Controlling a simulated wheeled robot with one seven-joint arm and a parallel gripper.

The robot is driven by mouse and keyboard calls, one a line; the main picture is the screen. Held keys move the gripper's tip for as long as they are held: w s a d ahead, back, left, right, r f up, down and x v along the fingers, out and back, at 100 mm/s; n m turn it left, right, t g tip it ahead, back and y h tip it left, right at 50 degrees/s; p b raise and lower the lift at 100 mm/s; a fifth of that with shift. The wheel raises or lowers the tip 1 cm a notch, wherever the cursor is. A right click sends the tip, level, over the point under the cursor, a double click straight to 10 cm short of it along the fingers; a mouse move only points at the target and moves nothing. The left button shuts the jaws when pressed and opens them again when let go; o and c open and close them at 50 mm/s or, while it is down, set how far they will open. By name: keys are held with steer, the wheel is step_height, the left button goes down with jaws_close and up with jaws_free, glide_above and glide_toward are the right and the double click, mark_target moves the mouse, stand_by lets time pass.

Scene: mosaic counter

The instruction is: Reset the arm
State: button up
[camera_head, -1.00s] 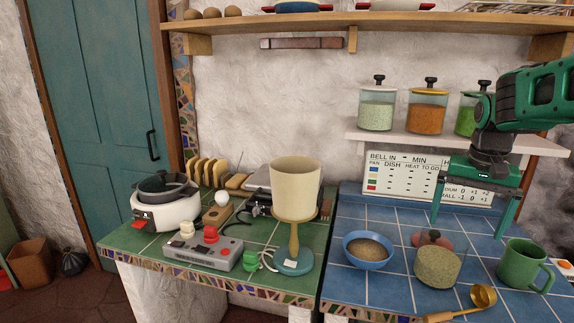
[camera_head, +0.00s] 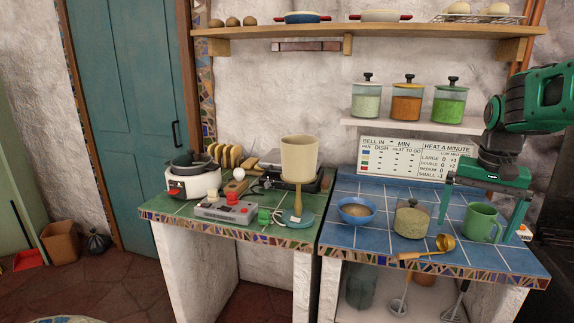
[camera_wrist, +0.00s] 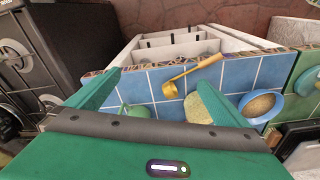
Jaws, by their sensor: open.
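My gripper (camera_head: 484,231) is green, with two long fingers spread wide apart and nothing between them. In the head view it hangs at the right, in front of or above the blue-tiled counter (camera_head: 341,236). The green mug (camera_head: 481,222) shows between its fingers from this angle, without clear contact. In the wrist view the open fingers (camera_wrist: 158,95) point over the counter. The mug (camera_wrist: 137,111) is partly hidden there behind the gripper body.
A glass jar (camera_head: 411,220), a blue bowl (camera_head: 356,212) and a brass ladle (camera_head: 444,243) stand on the blue counter. A shelf (camera_head: 400,124) with several jars and a menu board (camera_head: 413,159) are behind.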

steer(key=s+a+f, duration=0.1)
steer(key=s+f, duration=0.3)
steer(key=s, duration=0.9)
steer(key=s+a+f+g+y, duration=0.1)
steer(key=s+f, duration=0.3)
steer(key=s, duration=1)
steer(key=shift+f, duration=0.4)
steer(key=shift+w+f, duration=0.25)
steer(key=shift+w, duration=0.4)
